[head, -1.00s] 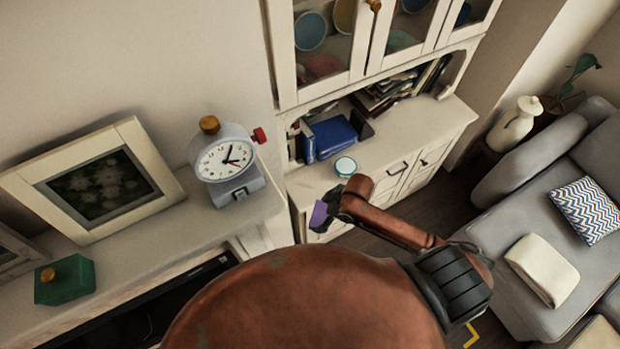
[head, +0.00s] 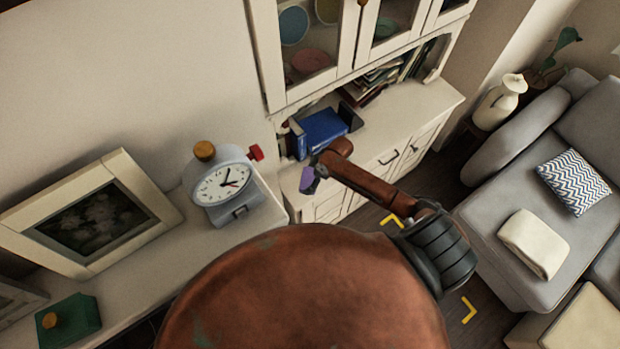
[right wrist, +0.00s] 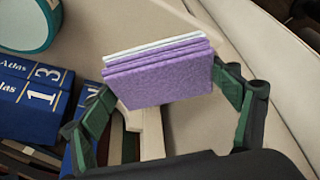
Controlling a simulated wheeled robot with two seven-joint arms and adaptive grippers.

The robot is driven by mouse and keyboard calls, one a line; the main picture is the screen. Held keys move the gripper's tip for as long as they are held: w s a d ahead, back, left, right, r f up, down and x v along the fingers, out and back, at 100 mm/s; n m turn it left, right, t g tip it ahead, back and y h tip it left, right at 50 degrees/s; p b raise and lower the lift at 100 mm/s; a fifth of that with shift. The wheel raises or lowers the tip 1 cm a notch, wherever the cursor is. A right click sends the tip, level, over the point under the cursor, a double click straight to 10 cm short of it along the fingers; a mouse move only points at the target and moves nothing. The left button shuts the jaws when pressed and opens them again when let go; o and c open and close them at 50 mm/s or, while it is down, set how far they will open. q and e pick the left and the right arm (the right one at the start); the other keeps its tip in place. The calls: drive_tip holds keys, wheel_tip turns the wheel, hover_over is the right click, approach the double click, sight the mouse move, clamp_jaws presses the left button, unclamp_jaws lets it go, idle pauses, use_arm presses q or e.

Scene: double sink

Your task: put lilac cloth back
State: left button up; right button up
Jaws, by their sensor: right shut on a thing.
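My right gripper (right wrist: 166,88) is shut on the lilac cloth (right wrist: 160,80), a folded stack with a paler layer along its top edge. The cloth sits between the two green-padded fingers in the right wrist view. In the head view the lilac cloth (head: 307,180) shows as a small purple patch at the end of my right arm, in front of the white cabinet. The right gripper is mostly hidden there by its arm. My left gripper is not in view.
The white cabinet (head: 430,104) holds blue books (head: 320,130) on its open shelf. A teal-rimmed round object (right wrist: 28,28) and blue Atlas books (right wrist: 30,100) are near the gripper. A clock (head: 222,185) and picture frame (head: 92,215) stand left. A grey sofa (head: 500,225) is right.

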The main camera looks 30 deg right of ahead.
sight(310, 176)
drive_tip(key=shift+w+d+f, duration=0.35)
drive_tip(key=shift+w+f, duration=0.15)
drive_tip(key=shift+f, duration=0.15)
drive_tip(key=shift+w+d+f, duration=0.3)
drive_tip(key=shift+w+f, duration=0.15)
drive_tip(key=shift+f, duration=0.15)
drive_tip(key=shift+w+f, duration=0.1)
drive_tip(key=shift+f, duration=1.65)
drive_tip(key=o, duration=1.2)
drive_tip(key=shift+d, duration=0.1)
drive_tip(key=shift+r, duration=0.1)
drive_tip(key=v, duration=1.2)
